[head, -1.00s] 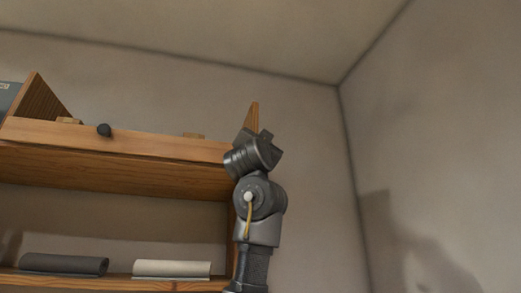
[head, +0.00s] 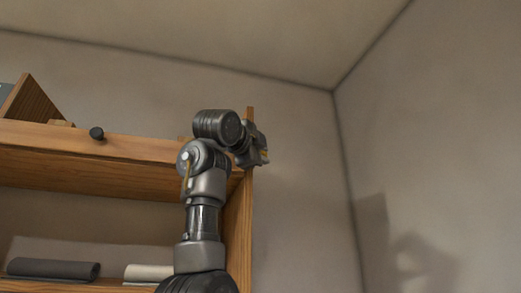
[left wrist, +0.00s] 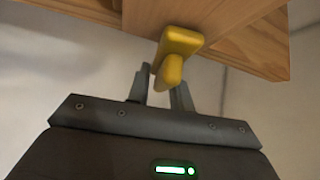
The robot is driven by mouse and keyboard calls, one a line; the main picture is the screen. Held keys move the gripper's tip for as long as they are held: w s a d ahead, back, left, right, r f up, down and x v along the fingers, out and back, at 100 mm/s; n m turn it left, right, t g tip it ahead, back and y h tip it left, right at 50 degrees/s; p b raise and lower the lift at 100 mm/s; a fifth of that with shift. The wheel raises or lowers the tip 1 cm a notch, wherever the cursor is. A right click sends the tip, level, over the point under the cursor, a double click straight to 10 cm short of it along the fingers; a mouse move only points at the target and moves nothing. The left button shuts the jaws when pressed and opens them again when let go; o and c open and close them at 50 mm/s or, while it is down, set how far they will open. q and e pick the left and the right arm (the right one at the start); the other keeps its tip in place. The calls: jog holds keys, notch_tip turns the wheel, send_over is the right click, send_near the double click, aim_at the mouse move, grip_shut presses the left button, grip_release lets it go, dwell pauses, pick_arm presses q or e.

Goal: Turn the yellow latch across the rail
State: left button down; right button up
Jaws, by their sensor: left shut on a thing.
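The yellow latch (left wrist: 183,40) shows in the left wrist view, a rounded block with a stubby knob at the underside of a wooden rail (left wrist: 205,17). My left gripper (left wrist: 161,82) is shut on the latch's knob from below, its two grey fingers on either side of it. In the head view my left gripper (head: 260,151) is at the right end of the wooden shelf. There only a speck of yellow shows by it, and the arm hides part of the shelf end. My right gripper is in neither view.
A dark roll (head: 52,268) and a pale roll (head: 148,272) lie on the lower board. The plain wall (head: 305,190) to the right is clear.

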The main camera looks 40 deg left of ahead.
pick_arm(q)
jog(key=shift+f+m+g, duration=0.2)
jog(key=shift+m+g, duration=0.3)
jog(key=shift+m, duration=0.1)
jog(key=shift+h+p, duration=0.3)
jog(key=c, duration=1.5)
grip_release()
jog(key=shift+o, duration=0.2)
jog(key=shift+d, duration=0.1)
jog(key=shift+s+f+b, duration=0.2)
jog(key=shift+s+b, duration=0.25)
jog(key=s+d+b, duration=0.2)
jog(key=s+b, duration=0.2)
jog(key=s, duration=0.5)
jog(key=shift+s+r, duration=0.2)
jog(key=shift+s, duration=0.1)
jog(key=shift+a, duration=0.1)
